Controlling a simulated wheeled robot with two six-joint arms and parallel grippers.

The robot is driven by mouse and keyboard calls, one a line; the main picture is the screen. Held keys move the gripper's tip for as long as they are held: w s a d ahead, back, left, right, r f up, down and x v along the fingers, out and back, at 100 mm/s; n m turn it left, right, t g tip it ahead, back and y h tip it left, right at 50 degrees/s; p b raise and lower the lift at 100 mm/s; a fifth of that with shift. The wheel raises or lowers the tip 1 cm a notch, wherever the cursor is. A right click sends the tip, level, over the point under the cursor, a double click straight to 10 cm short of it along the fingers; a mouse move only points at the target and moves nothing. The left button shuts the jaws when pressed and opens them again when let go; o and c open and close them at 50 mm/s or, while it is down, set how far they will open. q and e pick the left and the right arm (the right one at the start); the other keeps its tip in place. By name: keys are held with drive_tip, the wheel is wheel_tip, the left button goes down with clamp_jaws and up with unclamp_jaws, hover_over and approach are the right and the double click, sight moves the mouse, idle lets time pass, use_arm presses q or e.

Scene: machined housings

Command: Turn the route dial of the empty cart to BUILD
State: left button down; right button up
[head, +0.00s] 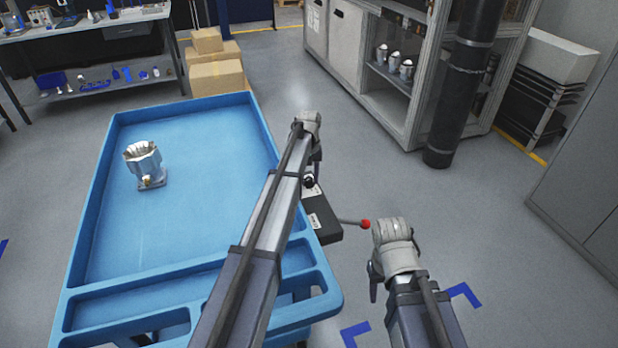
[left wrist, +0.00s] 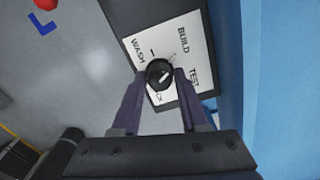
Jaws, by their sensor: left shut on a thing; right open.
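The route dial (left wrist: 158,72) is a round black knob on a white plate (left wrist: 178,38) marked WASH, BUILD and TEST, with a fourth label partly hidden. A pale line shows on the knob; I cannot tell which label it points at. My left gripper (left wrist: 160,76) is shut on the knob, one finger on each side. In the head view my left gripper (head: 309,181) is at the dark control box (head: 318,216) on the blue cart's (head: 100,190) right side. My right gripper (head: 374,282) is open and empty, right of the cart.
A metal housing (head: 144,164) stands in the cart's tray. A lever with a red ball (head: 365,224) sticks out from the box towards my right arm. Cardboard boxes (head: 215,75) stand behind the cart. A cabinet (head: 400,110) holds several housings. Floor between is clear.

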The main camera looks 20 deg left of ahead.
sight(309, 179)
use_arm(q)
drive_tip(key=shift+c, duration=2.2)
unclamp_jaws()
wheel_tip(309, 179, up, 8)
drive_tip(key=p, duration=0.8)
drive_tip(key=shift+f, duration=0.1)
drive_tip(key=shift+s+f, duration=0.1)
